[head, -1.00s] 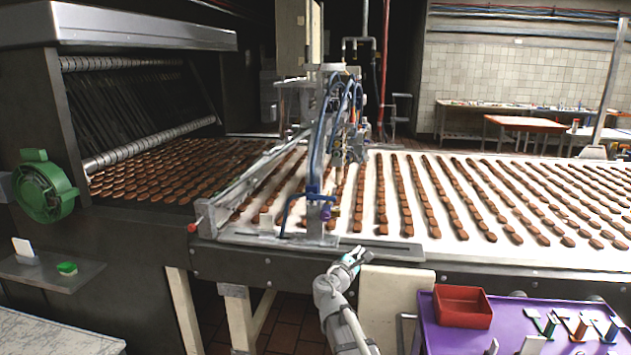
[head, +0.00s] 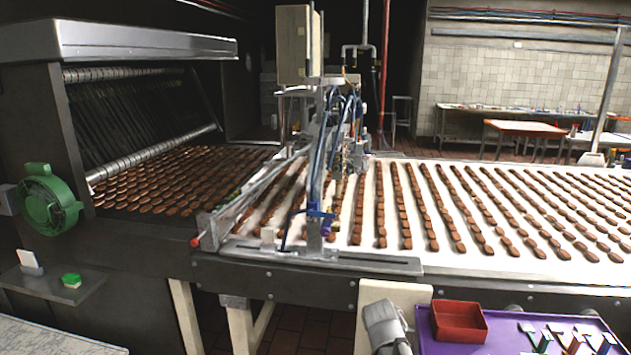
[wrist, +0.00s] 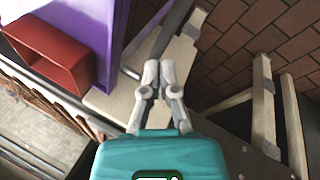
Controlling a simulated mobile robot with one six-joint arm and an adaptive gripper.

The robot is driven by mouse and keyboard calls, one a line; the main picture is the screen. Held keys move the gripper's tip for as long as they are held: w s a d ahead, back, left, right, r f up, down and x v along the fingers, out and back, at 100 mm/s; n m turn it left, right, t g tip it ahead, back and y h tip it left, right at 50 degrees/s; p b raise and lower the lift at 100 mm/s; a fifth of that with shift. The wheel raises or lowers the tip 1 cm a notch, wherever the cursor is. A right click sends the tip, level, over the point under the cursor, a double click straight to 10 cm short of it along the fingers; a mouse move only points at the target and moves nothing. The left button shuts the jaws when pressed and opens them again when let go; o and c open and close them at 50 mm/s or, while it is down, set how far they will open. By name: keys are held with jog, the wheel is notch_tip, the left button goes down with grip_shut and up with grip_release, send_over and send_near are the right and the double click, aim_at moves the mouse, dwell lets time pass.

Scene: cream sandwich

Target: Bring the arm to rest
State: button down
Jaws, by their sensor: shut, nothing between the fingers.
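My gripper (wrist: 160,75) shows in the wrist view with its two grey fingers together and nothing between them. It hangs in front of a cream panel (wrist: 185,58) and a dark bar, with the brown tiled floor beyond. In the head view only a grey part of my arm shows at the bottom edge, left of the purple cart; the fingers are out of that frame.
The conveyor (head: 430,258) carries rows of brown biscuits.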

jog(key=s+a+m+g+y+p, duration=0.1)
jog(key=s+a+m+g+y, duration=0.1)
jog(key=s, duration=0.4)
jog(key=shift+s+a+m+y, duration=0.3)
jog(key=shift+a+m+y, duration=0.3)
jog(key=shift+a+y, duration=0.4)
